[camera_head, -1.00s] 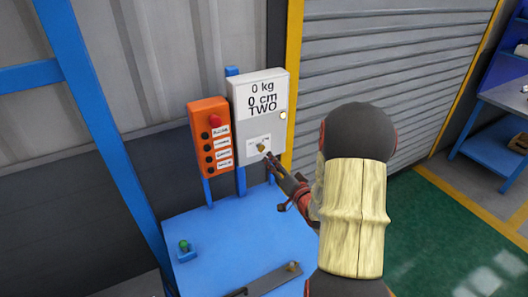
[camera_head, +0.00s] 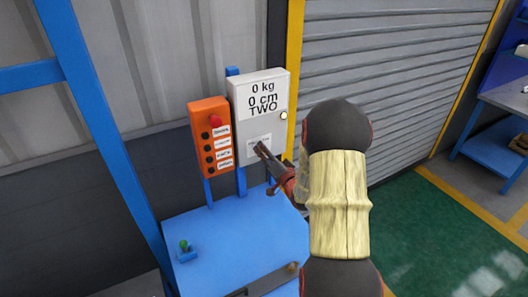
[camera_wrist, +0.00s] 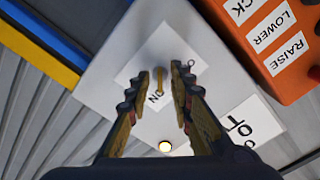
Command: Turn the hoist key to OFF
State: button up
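The hoist key (camera_wrist: 159,79) is a small brass-coloured key on a white label plate on the grey control box (camera_head: 251,128). In the wrist view it stands between my two fingertips, with a gap seen on each side. The label letters beside it are partly hidden by the fingers; "ON" shows upside down near the key. My gripper (camera_wrist: 158,88) is open around the key. In the head view my gripper (camera_head: 263,151) is at the label plate and hides the key. The box display reads "0 kg, 0 cm, TWO".
An orange pendant (camera_head: 211,133) with a red button and several labelled buttons hangs close left of the box. A small lit lamp (camera_head: 284,115) sits on the box's right edge. Below is a blue table (camera_head: 240,237) with a green-topped control (camera_head: 184,246). A shutter is behind.

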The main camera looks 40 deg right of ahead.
jog(key=shift+c, duration=1.1)
grip_shut()
jog(key=shift+f+n+b, duration=0.1)
jog(key=shift+n+b, duration=0.2)
jog(key=shift+b, duration=0.25)
jog(key=n+b, duration=1.6)
jog(key=b, duration=0.3)
jog(key=shift+n, duration=0.7)
